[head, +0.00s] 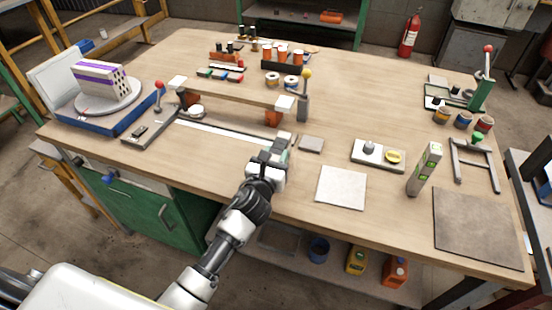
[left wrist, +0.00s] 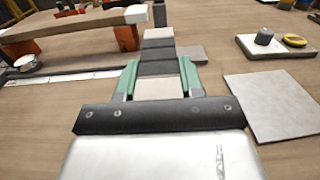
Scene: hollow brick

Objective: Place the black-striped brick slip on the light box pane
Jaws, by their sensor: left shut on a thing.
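The black-striped brick slip (left wrist: 158,52) is a flat bar with beige and dark bands in the left wrist view. My left gripper (left wrist: 159,72) is shut on it, with a green finger on each side, and its far end points away from me. In the head view the left gripper (head: 270,157) is low over the table's front middle, largely hiding the slip. I cannot tell whether the slip touches the table. A pale square pane (head: 341,188) lies flat to the right of the gripper; it also shows in the left wrist view (left wrist: 272,104). My right gripper is out of view.
A small grey tile (head: 311,144) lies just beyond the gripper. A raised wooden plank (head: 235,92) and a long white strip (head: 225,137) are to the left. A tray with a yellow ring (head: 378,153) and an upright level (head: 425,169) stand to the right.

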